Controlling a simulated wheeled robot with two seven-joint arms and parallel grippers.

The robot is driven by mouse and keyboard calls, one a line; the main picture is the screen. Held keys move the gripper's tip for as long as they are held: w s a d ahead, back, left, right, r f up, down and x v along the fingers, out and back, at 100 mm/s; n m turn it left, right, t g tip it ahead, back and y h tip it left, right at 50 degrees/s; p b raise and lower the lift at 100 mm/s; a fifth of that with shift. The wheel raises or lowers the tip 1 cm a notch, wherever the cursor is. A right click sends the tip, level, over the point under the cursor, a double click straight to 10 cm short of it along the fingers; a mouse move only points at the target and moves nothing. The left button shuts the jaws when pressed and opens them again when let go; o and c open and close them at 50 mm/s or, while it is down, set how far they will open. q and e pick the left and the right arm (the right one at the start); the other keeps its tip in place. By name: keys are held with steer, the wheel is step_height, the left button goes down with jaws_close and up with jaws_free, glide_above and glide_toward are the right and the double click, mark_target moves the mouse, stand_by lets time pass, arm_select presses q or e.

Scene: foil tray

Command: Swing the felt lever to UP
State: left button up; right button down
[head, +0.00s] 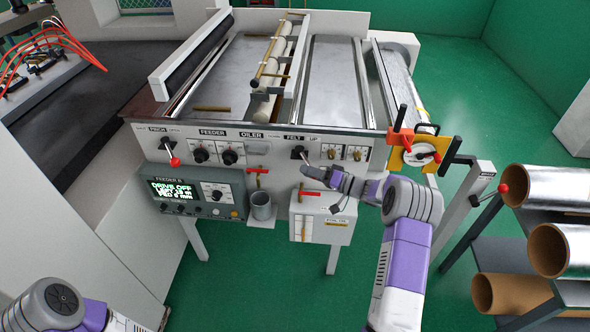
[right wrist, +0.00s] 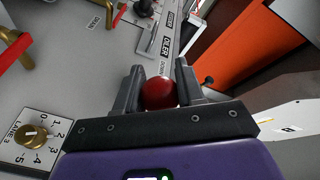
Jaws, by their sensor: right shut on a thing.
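The felt lever (head: 299,153) is on the front panel of the machine, under the FELT and UP labels (head: 302,138). Its dark base shows in the head view, with its arm running downward. Its red ball knob (right wrist: 159,92) sits between the fingers in the right wrist view. My right gripper (head: 308,172) is shut on this knob, and in the head view it hides the lever's lower end. The lever's exact angle is hard to tell. My left gripper is out of view; only part of my left arm shows at bottom left.
A pinch lever with a red knob (head: 174,161) is left on the same panel. Black feeder dials (head: 229,154), brass lane dials (head: 357,153), a grey cup (head: 261,207) and a white box (head: 322,222) are nearby.

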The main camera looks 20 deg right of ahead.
steer(key=shift+w+d+r, duration=0.1)
steer(key=shift+d+r, duration=0.15)
steer(key=shift+d, duration=0.8)
steer(key=c, duration=0.9)
jaws_free()
steer(key=shift+o, duration=1)
steer(key=shift+a+f, duration=0.1)
steer(key=v, duration=0.7)
steer(key=shift+s+p, duration=0.35)
